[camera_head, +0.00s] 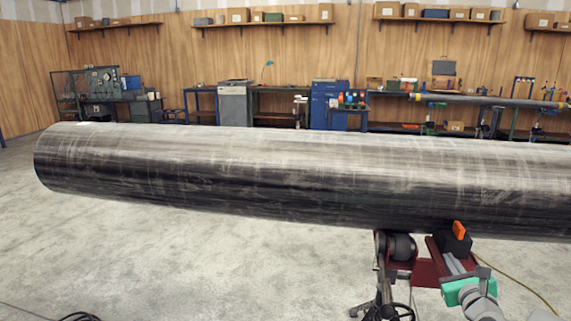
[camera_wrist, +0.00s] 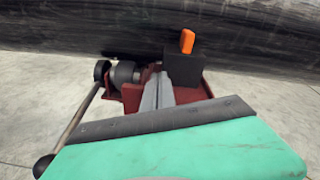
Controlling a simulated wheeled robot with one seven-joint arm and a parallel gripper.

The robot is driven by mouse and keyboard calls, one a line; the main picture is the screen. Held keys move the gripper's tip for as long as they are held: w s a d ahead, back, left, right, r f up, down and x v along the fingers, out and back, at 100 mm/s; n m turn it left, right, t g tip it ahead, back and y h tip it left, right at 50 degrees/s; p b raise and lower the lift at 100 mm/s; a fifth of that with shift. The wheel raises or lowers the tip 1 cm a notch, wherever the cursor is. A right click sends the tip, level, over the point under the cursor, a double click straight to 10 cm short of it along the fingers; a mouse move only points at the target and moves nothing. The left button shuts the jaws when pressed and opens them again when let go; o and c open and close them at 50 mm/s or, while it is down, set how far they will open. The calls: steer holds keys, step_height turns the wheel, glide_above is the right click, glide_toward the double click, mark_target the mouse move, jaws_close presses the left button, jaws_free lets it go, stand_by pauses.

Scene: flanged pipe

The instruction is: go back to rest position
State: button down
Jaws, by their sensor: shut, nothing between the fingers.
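My gripper (camera_head: 449,258) is at the lower right of the head view, below and in front of the pipe. In the wrist view its two grey fingers (camera_wrist: 160,78) lie together, shut and empty. They point toward a dark red pipe stand (camera_head: 426,272), which also shows in the wrist view (camera_wrist: 131,96). A black block (camera_head: 454,244) with an orange piece (camera_head: 459,229) on top is just right of the fingertips; the block also shows in the wrist view (camera_wrist: 184,68). I cannot tell whether the fingers touch the block or stand.
A large dark metal pipe (camera_head: 260,180) spans the head view above the stand. A roller (camera_head: 401,246) is under it. A yellow cable (camera_head: 520,285) lies at right. Workbenches and a blue cabinet (camera_head: 326,103) line the back wall. The concrete floor (camera_head: 220,265) at left is mostly clear.

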steer(key=a+r+n+g+y+p, duration=0.3)
steer(key=a+n+g+y+p, duration=0.25)
steer(key=a+n, duration=1.3)
steer(key=s+a+r+n+g+p, duration=0.1)
steer(key=s+a+n+g+p, duration=0.2)
steer(key=s+a+n, duration=0.4)
steer(key=s+a+r+n+g+h+p, duration=0.1)
steer(key=s+a+n+g+p, duration=0.3)
steer(key=s, duration=0.9)
steer(key=a+n, duration=0.3)
steer(key=n, duration=0.2)
steer(key=shift+a+r+n+g, duration=0.25)
steer(key=shift+a+n+g, duration=0.05)
steer(key=shift+n+g, duration=0.05)
steer(key=shift+h, duration=0.25)
